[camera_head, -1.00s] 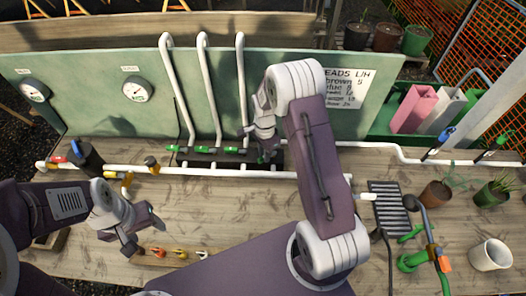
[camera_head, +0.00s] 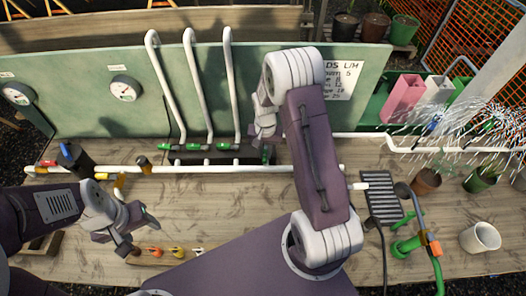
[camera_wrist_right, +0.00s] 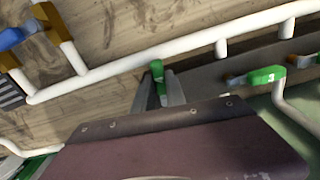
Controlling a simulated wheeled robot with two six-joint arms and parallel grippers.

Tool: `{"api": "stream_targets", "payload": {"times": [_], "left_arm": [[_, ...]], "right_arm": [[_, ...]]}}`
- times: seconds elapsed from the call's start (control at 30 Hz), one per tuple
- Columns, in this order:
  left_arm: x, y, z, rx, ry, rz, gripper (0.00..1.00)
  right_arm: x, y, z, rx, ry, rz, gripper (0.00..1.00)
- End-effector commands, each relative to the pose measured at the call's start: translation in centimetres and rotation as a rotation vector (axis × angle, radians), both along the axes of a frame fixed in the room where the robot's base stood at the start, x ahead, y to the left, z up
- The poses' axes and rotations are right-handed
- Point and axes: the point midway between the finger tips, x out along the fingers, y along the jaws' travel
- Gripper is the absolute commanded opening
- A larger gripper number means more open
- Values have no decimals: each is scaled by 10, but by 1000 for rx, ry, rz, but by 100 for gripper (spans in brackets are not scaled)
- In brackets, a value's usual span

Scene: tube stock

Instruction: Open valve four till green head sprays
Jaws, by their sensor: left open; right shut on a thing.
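Several valves with green handles sit in a row on the dark manifold (camera_head: 225,158) below the white pipes. My right gripper (camera_head: 266,142) is at the right end of this row. In the right wrist view, its fingers (camera_wrist_right: 160,92) are shut on the end valve's green handle (camera_wrist_right: 157,70), beside the handle marked 3 (camera_wrist_right: 264,75). The handle points away from the manifold, across the white pipe. White droplets spray widely around the green head (camera_head: 489,126) at the right. The blue head (camera_head: 435,125) stands left of it, partly behind the spray. My left gripper (camera_head: 138,228) is open and empty above the bench.
Small coloured clips (camera_head: 175,252) lie on a wooden strip near my left gripper. A black cylinder (camera_head: 75,158) and yellow fittings stand at the left. A grey grate (camera_head: 382,203), a green stand (camera_head: 408,246) and a white pot (camera_head: 480,238) occupy the right. The bench's middle has bare wood.

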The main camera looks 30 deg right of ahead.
Motion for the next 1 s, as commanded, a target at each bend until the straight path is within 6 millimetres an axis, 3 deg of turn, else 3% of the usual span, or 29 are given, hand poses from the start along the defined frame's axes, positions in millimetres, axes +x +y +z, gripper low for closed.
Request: {"api": "stream_targets", "payload": {"times": [0.67,0.7,0.77,1.0], "left_arm": [[0,0,1,0,0,0,59],[0,0,1,0,0,0,59],[0,0,1,0,0,0,59],[0,0,0,0,0,0,59]], "right_arm": [[1,-3,2,-2,-7,62,0],[1,-3,2,-2,-7,62,19],[1,-3,2,-2,-7,61,36],[0,-3,1,-1,-3,61,38]]}}
